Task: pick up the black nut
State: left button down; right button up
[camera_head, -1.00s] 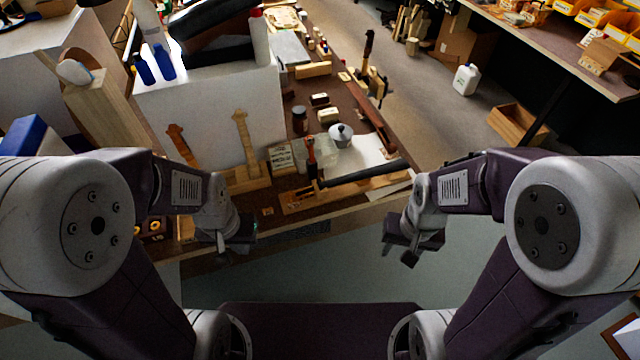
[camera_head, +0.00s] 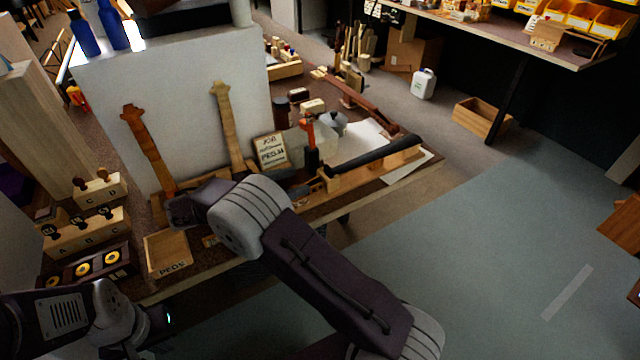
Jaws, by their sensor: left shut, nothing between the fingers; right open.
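I cannot pick out a black nut for certain. A small tan piece (camera_head: 210,240) lies on the bench beside the open wooden box marked PEGS (camera_head: 168,254), too small to read and partly behind my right arm. My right gripper (camera_head: 182,212) is over the bench's left part, between the box and the foot of the upright necks. It is open; my wrist partly hides it, and I see nothing held. My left gripper (camera_head: 160,318) is low at the lower left, off the bench's front edge, shut and empty.
Peg blocks (camera_head: 85,232) and a holder with yellow rings (camera_head: 90,265) stand left of the box. Two wooden necks (camera_head: 148,150) (camera_head: 228,125) lean upright behind my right gripper. A long black fingerboard (camera_head: 375,155) and an orange-handled tool (camera_head: 310,140) are to the right.

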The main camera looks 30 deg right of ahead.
aim_at(326, 169)
jog(key=shift+w+d, duration=0.15)
jog(key=shift+d, duration=0.25)
jog(key=d, duration=0.3)
jog(key=shift+f+b, duration=0.2)
jog(key=shift+b, duration=0.15)
jog(key=d, duration=0.3)
jog(key=d+b, duration=0.1)
jog(key=d, duration=0.1)
jog(key=shift+w+d, duration=0.1)
jog(key=shift+w, duration=0.25)
grip_shut()
